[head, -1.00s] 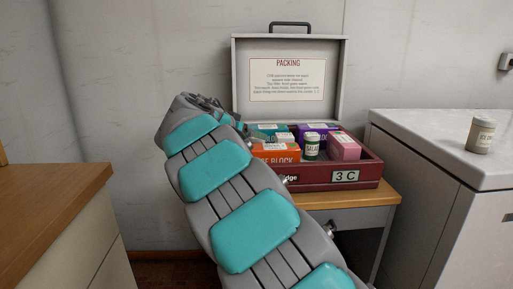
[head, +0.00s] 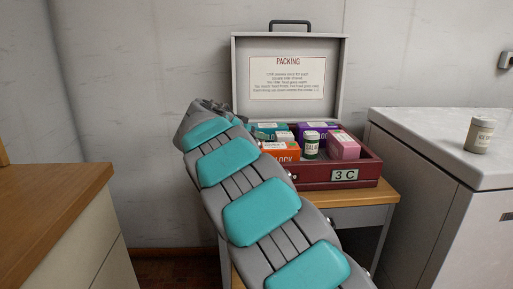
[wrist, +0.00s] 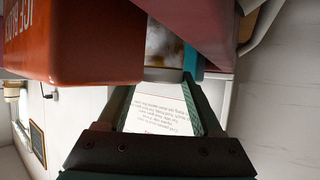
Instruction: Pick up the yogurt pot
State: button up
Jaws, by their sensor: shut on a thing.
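My gripper (wrist: 163,80) shows in the wrist view, its two dark green fingers reaching up to a pale thing with brownish patches, which I take for the yogurt pot (wrist: 165,48). It is shut on this pot, of which only a small part shows between the fingertips.
The dark red tub (head: 337,174) holds an orange block (head: 287,154), a teal one (head: 268,127), a purple one (head: 318,128), a pink box (head: 344,147) and a salad jar (head: 311,147). Its raised lid (head: 241,80) stands behind. Another jar (head: 480,137) stands on the right cabinet.

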grip_shut()
jog(key=shift+r, duration=0.2)
